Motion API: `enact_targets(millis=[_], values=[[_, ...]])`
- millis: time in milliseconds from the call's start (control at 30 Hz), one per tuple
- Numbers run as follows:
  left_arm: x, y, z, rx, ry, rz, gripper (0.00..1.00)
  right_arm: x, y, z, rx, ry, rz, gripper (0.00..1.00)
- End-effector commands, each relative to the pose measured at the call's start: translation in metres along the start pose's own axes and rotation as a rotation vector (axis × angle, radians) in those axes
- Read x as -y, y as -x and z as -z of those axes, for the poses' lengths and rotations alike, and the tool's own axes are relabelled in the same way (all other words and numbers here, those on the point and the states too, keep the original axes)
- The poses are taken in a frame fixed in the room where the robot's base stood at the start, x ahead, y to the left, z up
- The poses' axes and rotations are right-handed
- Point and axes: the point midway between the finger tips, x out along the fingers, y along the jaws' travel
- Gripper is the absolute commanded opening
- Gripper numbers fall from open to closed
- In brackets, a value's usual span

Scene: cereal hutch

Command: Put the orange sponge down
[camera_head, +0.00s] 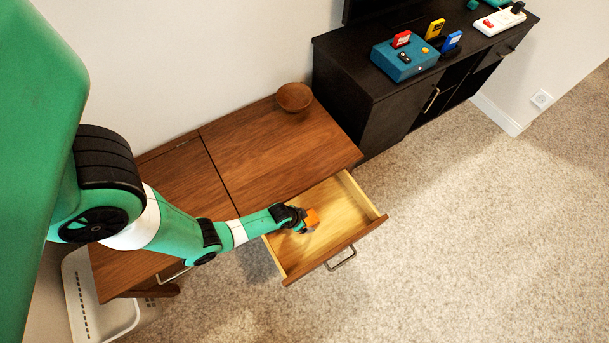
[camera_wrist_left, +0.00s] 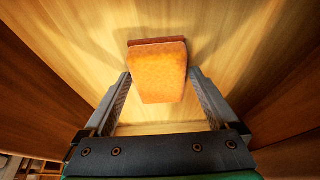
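The orange sponge (camera_head: 312,218) is at the tip of my left gripper (camera_head: 301,219), inside the open drawer's outline in the head view. In the left wrist view the sponge (camera_wrist_left: 158,75) sits between the two fingertips of my left gripper (camera_wrist_left: 160,75), which lie close against its sides. It has a darker reddish layer along its far edge. The wooden drawer (camera_head: 347,222) is pulled out, with a pale, bare floor. Soft shadows fall on this floor around the sponge; any gap beneath it is hard to judge. My right gripper is not in view.
A brown bowl (camera_head: 294,97) stands at the back of the wooden hutch top (camera_head: 285,145). The drawer walls surround the left gripper closely. A dark cabinet (camera_head: 385,110) with a teal toaster-like box (camera_head: 405,58) stands behind to the right. Carpet (camera_head: 460,220) is clear at the right.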

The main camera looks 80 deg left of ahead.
Motion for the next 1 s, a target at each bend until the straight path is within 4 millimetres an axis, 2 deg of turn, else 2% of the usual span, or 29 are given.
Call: enact_targets(millis=[233, 333, 467, 600, 733, 867, 1000], values=[[0.0, 0.001, 0.0, 0.0, 0.0, 0.0, 1.0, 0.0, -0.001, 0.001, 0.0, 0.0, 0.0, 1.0], [0.0, 0.009, 0.002, 0.0, 0.0, 0.0, 1.0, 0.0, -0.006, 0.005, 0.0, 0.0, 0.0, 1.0], [0.0, 0.035, 0.004, 0.0, 0.0, 0.0, 1.0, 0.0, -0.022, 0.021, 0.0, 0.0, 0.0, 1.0], [0.0, 0.072, 0.005, 0.0, 0.0, 0.0, 1.0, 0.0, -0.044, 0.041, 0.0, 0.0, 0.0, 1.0], [0.0, 0.101, 0.004, 0.001, 0.0, 0.0, 1.0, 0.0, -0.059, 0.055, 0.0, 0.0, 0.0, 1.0], [0.0, 0.118, 0.003, -0.001, 0.0, 0.0, 1.0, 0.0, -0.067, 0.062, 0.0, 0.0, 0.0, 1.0], [0.0, 0.124, 0.001, 0.0, 0.0, 0.0, 1.0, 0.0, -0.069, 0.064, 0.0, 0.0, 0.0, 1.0]])
